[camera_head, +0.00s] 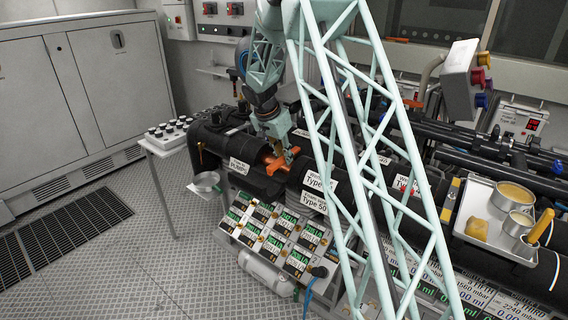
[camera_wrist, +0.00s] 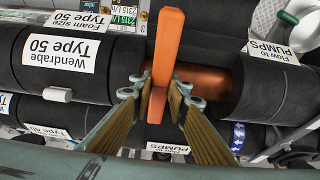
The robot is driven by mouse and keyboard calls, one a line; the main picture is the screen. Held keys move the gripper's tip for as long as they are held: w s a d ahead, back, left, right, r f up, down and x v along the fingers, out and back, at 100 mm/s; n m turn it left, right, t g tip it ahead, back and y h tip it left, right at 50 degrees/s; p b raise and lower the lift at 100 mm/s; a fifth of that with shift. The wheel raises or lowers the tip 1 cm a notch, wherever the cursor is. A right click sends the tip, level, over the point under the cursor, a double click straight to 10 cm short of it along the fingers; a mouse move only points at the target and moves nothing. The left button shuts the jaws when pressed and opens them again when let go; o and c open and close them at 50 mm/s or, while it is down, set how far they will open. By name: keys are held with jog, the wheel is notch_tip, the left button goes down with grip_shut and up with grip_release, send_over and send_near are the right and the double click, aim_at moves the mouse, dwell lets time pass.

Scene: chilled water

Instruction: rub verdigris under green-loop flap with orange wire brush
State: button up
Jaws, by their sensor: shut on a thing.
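The orange wire brush (camera_wrist: 165,45) is held between my gripper's fingers (camera_wrist: 157,103) in the wrist view, its long orange body crossing the pipe. In the head view the brush (camera_head: 279,164) and my gripper (camera_head: 283,150) are at the bare copper stretch. This copper pipe (camera_wrist: 207,80) shows between black foam sleeves, right of the brush in the wrist view. The bristles and any contact with the copper are not clear. A green curved piece (camera_wrist: 288,18) shows at the upper right of the wrist view; I cannot tell whether it is the flap's loop. I cannot make out verdigris.
Black sleeves (camera_wrist: 75,65) carry white labels on both sides of the copper. A panel of green displays (camera_head: 278,236) is below. A white tray (camera_head: 478,239) with pots is at right. The floor at left is clear.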

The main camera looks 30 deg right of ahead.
jog(key=shift+s+r, duration=0.2)
jog(key=shift+r, duration=1.25)
jog(key=shift+w+r, duration=0.2)
jog(key=shift+s+r+p, duration=0.15)
jog(key=shift+r+p, duration=0.2)
jog(key=shift+r, duration=1.45)
